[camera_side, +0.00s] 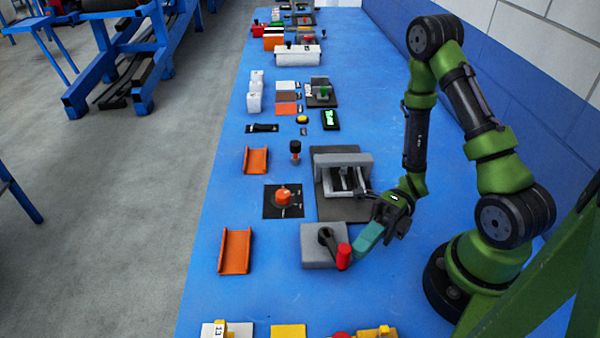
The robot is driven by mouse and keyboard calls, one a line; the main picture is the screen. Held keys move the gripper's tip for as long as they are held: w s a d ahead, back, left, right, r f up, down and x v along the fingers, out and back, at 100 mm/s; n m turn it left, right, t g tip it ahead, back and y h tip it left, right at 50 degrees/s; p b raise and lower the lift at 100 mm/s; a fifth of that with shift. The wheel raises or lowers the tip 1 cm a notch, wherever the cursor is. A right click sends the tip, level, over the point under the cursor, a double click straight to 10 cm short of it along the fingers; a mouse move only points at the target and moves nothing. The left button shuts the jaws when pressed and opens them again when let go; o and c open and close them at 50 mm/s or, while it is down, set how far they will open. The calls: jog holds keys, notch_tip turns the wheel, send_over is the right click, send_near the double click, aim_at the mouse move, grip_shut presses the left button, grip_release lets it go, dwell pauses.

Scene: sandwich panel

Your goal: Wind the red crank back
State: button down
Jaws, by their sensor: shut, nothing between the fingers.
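The red crank handle (343,256) stands upright at the end of a dark crank arm (328,240), which is mounted on a grey block (313,252). The arm points toward the lower right of the block, so the handle sits near the block's right edge. My gripper (366,240) is shut and empty, just right of and slightly above the red handle. Its teal fingers point down and left toward the handle. I cannot tell whether the fingertips touch the handle.
A grey frame mechanism on a dark plate (327,208) stands just behind the crank block. An orange-red knob (283,197) on a black plate and orange trays (235,252) lie to the left. Yellow parts (288,331) lie at the front edge. Blue table (210,290) is clear between them.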

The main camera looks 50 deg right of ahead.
jog(key=shift+a, duration=0.1)
dwell(0.3)
jog(key=shift+a, duration=0.85)
jog(key=shift+w+a, duration=0.25)
jog(key=shift+a, duration=0.7)
jog(key=shift+w+a, duration=0.35)
jog(key=shift+a, duration=0.2)
jog(key=shift+w+a, duration=0.3)
jog(key=shift+a, duration=0.2)
jog(key=shift+w+a, duration=0.5)
jog(key=shift+w, duration=0.05)
jog(key=shift+w+a+t, duration=0.1)
jog(key=shift+w+t, duration=0.05)
jog(key=shift+t, duration=0.25)
